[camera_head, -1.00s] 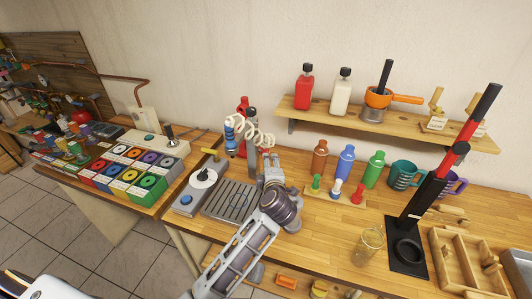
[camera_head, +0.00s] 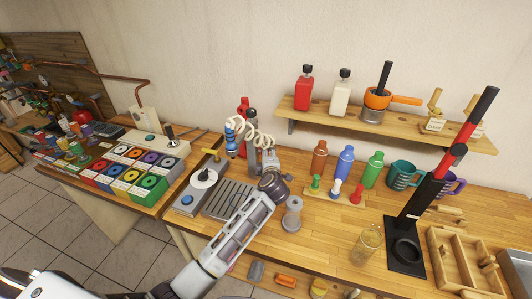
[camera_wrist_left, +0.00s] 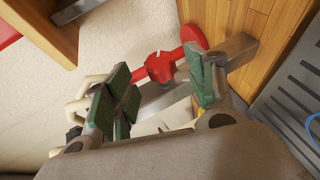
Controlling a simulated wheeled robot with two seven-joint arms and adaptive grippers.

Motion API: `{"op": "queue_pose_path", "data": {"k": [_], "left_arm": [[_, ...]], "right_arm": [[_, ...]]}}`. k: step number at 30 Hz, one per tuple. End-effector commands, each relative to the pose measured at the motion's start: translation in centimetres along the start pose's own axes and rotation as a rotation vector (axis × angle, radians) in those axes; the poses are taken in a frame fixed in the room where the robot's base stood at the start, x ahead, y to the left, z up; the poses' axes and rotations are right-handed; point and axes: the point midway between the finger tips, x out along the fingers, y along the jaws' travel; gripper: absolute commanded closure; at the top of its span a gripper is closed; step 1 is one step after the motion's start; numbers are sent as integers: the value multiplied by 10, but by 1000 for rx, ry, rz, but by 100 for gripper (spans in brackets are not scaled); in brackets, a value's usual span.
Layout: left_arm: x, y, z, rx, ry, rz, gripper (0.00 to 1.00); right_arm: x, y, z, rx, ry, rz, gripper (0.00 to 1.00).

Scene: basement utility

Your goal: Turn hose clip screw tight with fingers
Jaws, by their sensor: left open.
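A red knob (camera_wrist_left: 160,67), probably the clip screw, sits on a grey metal bar (camera_wrist_left: 238,48) in the left wrist view. My left gripper (camera_wrist_left: 157,82) is open; its green-padded fingers stand on either side of the line to the knob, and I see no contact. In the head view my left gripper (camera_head: 267,160) reaches the grey upright beside the coiled white hose (camera_head: 262,138) with its blue fitting (camera_head: 231,146). A red part (camera_head: 243,106) shows above the hose. The clip band itself is not clear. My right gripper is not in view.
A grey slatted plate (camera_head: 229,199) and a turntable device (camera_head: 203,177) lie left of my arm. A grey cylinder (camera_head: 292,214) stands close to its right.

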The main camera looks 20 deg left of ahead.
Motion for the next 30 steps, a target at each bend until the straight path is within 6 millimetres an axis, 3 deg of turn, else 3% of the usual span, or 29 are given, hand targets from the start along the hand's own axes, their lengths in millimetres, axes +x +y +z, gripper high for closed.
{"op": "queue_pose_path", "data": {"k": [15, 30], "left_arm": [[42, 0, 0, 1, 1, -1, 44], [48, 0, 0, 0, 0, -1, 44]], "right_arm": [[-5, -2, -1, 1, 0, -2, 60], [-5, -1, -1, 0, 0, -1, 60]]}}
